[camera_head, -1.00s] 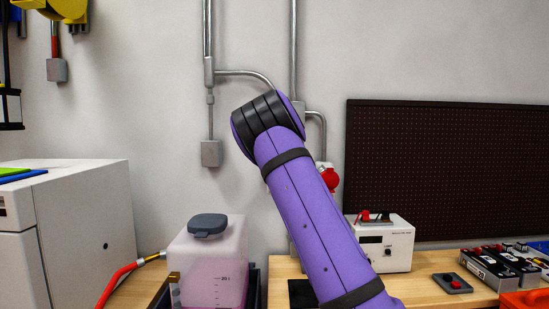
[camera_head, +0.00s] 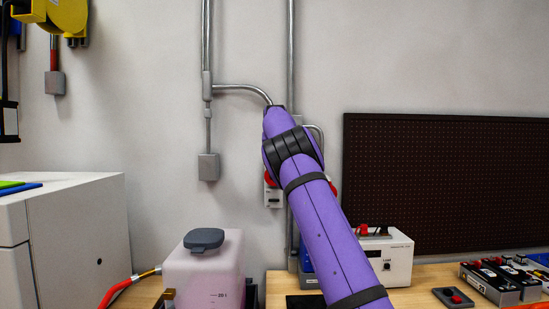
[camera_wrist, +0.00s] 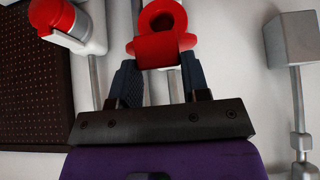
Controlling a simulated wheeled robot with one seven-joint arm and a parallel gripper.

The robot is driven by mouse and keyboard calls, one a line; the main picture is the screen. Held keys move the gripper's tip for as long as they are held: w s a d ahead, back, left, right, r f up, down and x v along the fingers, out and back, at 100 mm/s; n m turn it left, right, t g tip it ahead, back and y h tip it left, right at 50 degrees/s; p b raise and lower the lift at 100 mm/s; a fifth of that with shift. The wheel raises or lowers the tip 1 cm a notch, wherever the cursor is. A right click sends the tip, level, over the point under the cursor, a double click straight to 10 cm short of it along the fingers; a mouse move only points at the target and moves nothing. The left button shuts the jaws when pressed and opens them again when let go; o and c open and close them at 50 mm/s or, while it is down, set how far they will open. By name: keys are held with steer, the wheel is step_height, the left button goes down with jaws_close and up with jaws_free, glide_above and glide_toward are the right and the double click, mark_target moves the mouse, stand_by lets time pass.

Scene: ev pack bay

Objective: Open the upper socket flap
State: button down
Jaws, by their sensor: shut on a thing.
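In the wrist view, a red ring-shaped piece with a red block below it (camera_wrist: 162,48) sits between the fingertips. I take this to be the upper socket's flap. My gripper (camera_wrist: 160,72) is shut on its block part, one dark finger on each side. How far the flap stands open cannot be told. A second red-capped, white-bodied socket (camera_wrist: 72,24) is at the upper left of the wrist view. In the head view my purple arm hides the gripper and most of the sockets. A red edge (camera_head: 333,187) shows right of the arm, and a small red-and-white unit (camera_head: 273,194) left of it.
Metal conduits (camera_head: 291,50) and a grey wall box (camera_head: 208,167) are near the arm. A dark pegboard (camera_head: 440,180) hangs at the right.

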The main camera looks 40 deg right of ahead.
steer(key=shift+w+r, duration=0.1)
steer(key=shift+r, duration=0.05)
stand_by(0.3)
steer(key=c, duration=0.6)
jaws_free()
steer(key=shift+d, duration=0.1)
steer(key=v, duration=1)
steer(key=shift+r, duration=0.2)
